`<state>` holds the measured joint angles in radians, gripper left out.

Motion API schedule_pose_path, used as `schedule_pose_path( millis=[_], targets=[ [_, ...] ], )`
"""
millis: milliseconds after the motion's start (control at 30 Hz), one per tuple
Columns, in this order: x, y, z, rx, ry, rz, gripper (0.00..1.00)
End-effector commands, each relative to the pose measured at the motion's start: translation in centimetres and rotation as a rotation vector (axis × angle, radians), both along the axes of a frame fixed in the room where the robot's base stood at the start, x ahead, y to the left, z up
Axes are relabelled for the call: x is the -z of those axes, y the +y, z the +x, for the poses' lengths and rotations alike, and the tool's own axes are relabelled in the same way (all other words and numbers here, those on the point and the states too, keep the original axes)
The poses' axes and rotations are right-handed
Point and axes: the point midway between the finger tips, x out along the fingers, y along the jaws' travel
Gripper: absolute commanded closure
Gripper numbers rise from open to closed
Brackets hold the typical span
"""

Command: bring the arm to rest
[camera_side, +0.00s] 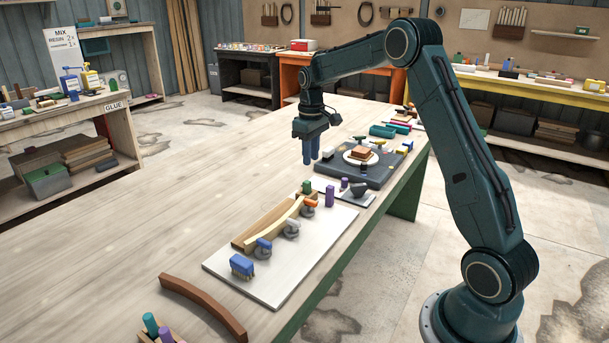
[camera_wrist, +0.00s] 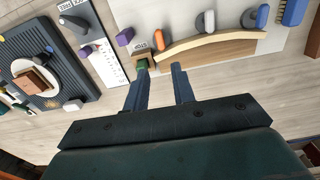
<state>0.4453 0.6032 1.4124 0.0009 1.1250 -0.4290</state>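My gripper (camera_side: 310,162) hangs above the wooden table (camera_side: 190,190), beyond the far end of the white board (camera_side: 265,295) and left of the dark tray. Its fingers point down. In the wrist view my gripper (camera_wrist: 160,68) has its two fingers apart, with nothing between them. On the board, a pale curved strip (camera_wrist: 215,40) lies along a wooden form (camera_side: 250,236). Blue (camera_side: 263,244), white (camera_side: 293,225) and orange (camera_side: 310,203) handled clamps stand along the strip. A green-topped piece (camera_side: 306,187) is at its far end.
A dark tray (camera_side: 345,177) holds a white plate with a brown block. A purple block (camera_side: 329,196) and a blue brush (camera_side: 242,266) stand on the board. A brown curved strip (camera_side: 203,305) lies near the front. The table's left side is bare.

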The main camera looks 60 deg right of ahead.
Motion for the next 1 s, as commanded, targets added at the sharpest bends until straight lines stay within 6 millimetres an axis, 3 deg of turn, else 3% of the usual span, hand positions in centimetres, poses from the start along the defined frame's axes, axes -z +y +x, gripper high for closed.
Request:
schedule_pose_path(
  millis=[533,767,1000],
  targets=[
    [-1.1,0.8,-0.3,-0.003,-0.012,-0.005,0.75],
    [-4.3,3.7,-1.9,-0.006,-0.053,-0.022,0.75],
    [-8.3,7.9,-4.9,-0.008,-0.115,-0.04,0.75]
  ],
)
